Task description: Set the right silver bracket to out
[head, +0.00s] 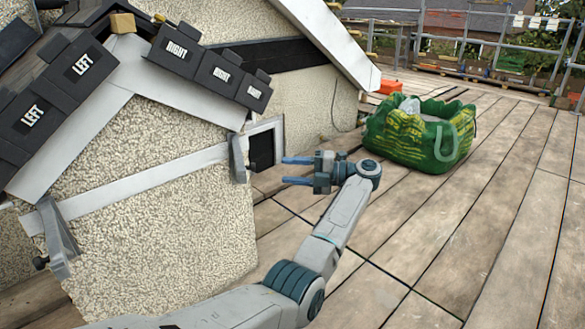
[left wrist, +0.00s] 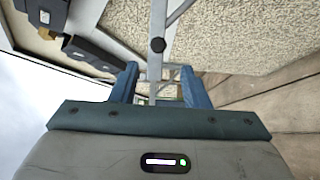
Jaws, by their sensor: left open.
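The right silver bracket (head: 239,158) is on the right corner of the small roof model's wall, at the end of a pale horizontal band. My left gripper (head: 284,170) is open and empty, a little to the right of this bracket, its blue fingers pointing left toward it. In the left wrist view a silver bar (left wrist: 158,22) with a dark round knob (left wrist: 157,45) lies ahead, between the two fingers (left wrist: 159,68) in the picture. I see no contact. A left silver bracket (head: 57,238) with a dark knob is on the left corner. My right gripper is not in view.
Dark tiles marked LEFT (head: 82,65) and RIGHT (head: 177,50) lie on the slopes above. A white-framed dark opening (head: 262,150) is just behind the right bracket. A green bag (head: 420,140) stands on the plank deck (head: 470,230), which is otherwise largely clear.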

